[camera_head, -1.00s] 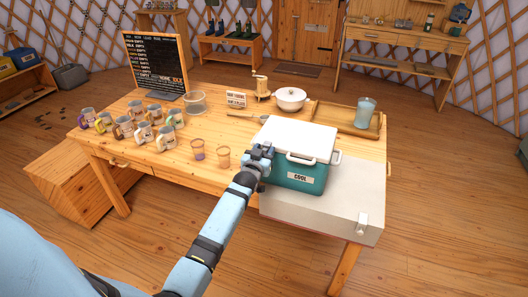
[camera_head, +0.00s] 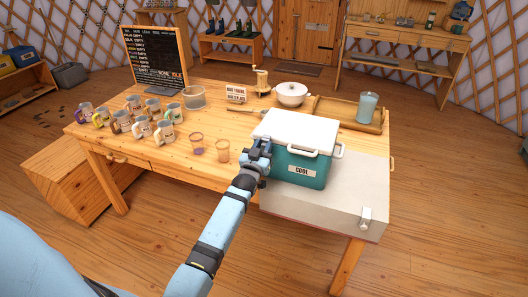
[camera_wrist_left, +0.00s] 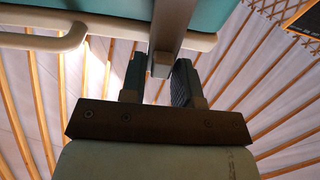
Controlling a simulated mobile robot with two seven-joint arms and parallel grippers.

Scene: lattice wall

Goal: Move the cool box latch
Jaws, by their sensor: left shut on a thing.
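The cool box (camera_head: 301,172) is teal with a white lid (camera_head: 297,130), a white handle and a "COOL" label. It stands on a pale chest or slab at the right end of the table, and its lid looks closed. My left gripper (camera_head: 260,155) is at the box's left front side. In the left wrist view, the gripper (camera_wrist_left: 160,72) is shut on the latch (camera_wrist_left: 172,28), a dark strip whose lower end sits between the two fingers. The arm and gripper hide the latch in the head view. My right gripper is not seen.
A chalkboard (camera_head: 156,60) stands at the back left.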

